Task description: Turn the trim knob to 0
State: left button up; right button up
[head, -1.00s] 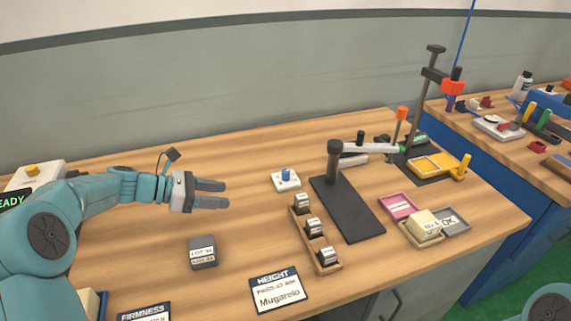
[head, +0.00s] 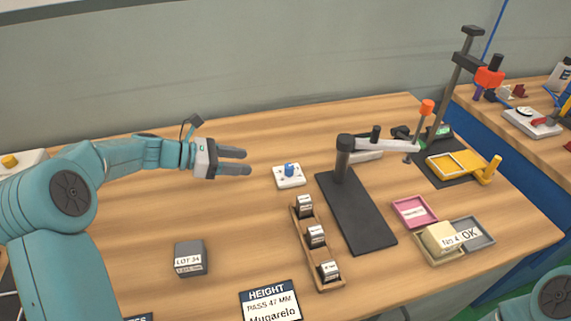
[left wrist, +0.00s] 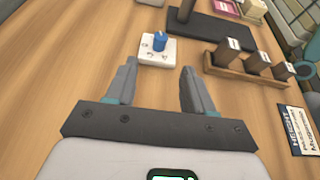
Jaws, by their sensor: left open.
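The trim knob (head: 289,170) is a blue knob on a small white plate (head: 292,182) on the wooden bench. My left gripper (head: 250,162) is open and empty, to the left of the plate and apart from it. In the left wrist view the knob (left wrist: 159,40) stands beyond the two open fingertips (left wrist: 158,64), roughly centred between them. The plate (left wrist: 150,57) carries small dark marks around the knob, too small to read. My right gripper is out of view; only part of my right arm shows at the lower right of the head view.
Right of the plate are a wooden rack (head: 304,248) with several dark blocks and a black-based stand (head: 355,215). A grey block (head: 190,258) marked LOT 34 and a HEIGHT card (head: 270,302) lie in front. Pink (head: 413,222) and grey trays sit farther right.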

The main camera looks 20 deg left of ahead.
aim_at(284, 175)
pick_arm(q)
jog(key=x, duration=1.2)
jog(key=shift+w+d+f+b, duration=0.1)
jog(key=shift+d+f+b, duration=0.1)
jog(key=shift+b, duration=0.1)
grip_shut()
